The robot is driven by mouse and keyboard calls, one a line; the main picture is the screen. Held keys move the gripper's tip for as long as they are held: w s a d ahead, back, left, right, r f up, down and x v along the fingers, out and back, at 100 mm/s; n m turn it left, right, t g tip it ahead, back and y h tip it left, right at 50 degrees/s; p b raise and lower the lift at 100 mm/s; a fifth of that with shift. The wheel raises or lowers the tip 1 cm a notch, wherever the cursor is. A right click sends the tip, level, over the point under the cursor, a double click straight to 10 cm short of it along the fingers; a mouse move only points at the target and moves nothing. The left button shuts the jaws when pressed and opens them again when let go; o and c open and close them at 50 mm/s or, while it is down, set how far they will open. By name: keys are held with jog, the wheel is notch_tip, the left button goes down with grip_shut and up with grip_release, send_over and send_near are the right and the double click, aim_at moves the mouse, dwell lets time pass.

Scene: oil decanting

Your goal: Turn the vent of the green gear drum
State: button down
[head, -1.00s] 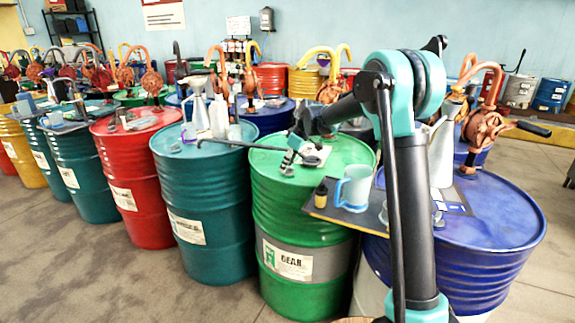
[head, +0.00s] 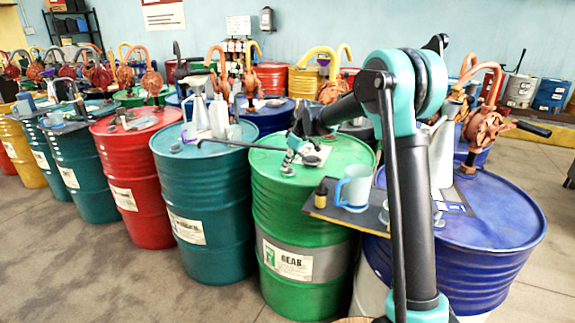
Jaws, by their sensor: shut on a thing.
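The green gear drum (head: 308,205) stands upright in the middle of the head view, with a grey band and a white label reading GEAR. My arm reaches over from the right. The vent itself cannot be made out; my gripper and the tool's head cover that area. A small metallic piece (head: 313,158) shows just right of my gripper.
A teal drum (head: 203,205) on the left carries a funnel, a white bottle (head: 219,117) and small items. A blue drum (head: 490,235) stands right, with a pump.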

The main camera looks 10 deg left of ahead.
jog(key=m+t, duration=0.1)
jog(key=m, duration=0.3)
jog(key=shift+h, duration=0.4)
jog(key=m, duration=0.2)
jog(key=m+t+h, duration=0.1)
jog(key=m, duration=0.1)
jog(key=shift+m+h, duration=0.3)
jog(key=m+h, duration=0.1)
jog(key=m, duration=0.3)
jog(key=shift+w+d+t+h, duration=0.1)
jog(key=shift+d+t+h, duration=0.05)
jog(key=shift+t+h, duration=0.2)
jog(key=shift+d+m+h, duration=0.1)
jog(key=shift+m+h, duration=0.65)
jog(key=shift+m, duration=1.55)
jog(key=c, duration=1.5)
grip_release()
jog(key=shift+c, duration=0.2)
